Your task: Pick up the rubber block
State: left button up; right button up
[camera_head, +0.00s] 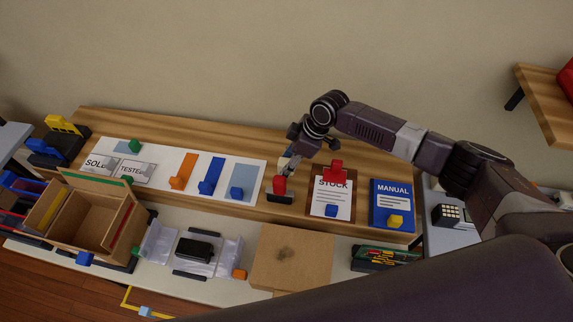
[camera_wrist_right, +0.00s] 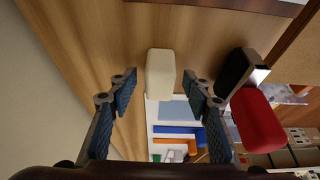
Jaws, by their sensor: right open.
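A cream block with rounded edges, which looks like the rubber block (camera_wrist_right: 161,73), lies on the wooden shelf in the right wrist view. My right gripper (camera_wrist_right: 163,90) is open, with one finger on each side of the near part of the block and a gap on both sides. In the head view my right gripper (camera_head: 290,162) is low over the back of the shelf, and the block is mostly hidden by it. My left gripper is not in view.
A red-and-black stamp-like object (camera_head: 280,186) stands close beside the gripper; its red part (camera_wrist_right: 257,118) is right of the fingers in the wrist view. A stock clipboard (camera_head: 318,205) and blue manual (camera_head: 391,190) lie to the right. The wall is close behind.

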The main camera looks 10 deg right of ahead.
aim_at(286, 161)
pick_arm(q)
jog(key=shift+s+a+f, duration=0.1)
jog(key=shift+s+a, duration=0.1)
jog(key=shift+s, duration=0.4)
pick_arm(e)
grip_shut()
jog(key=shift+r, duration=0.1)
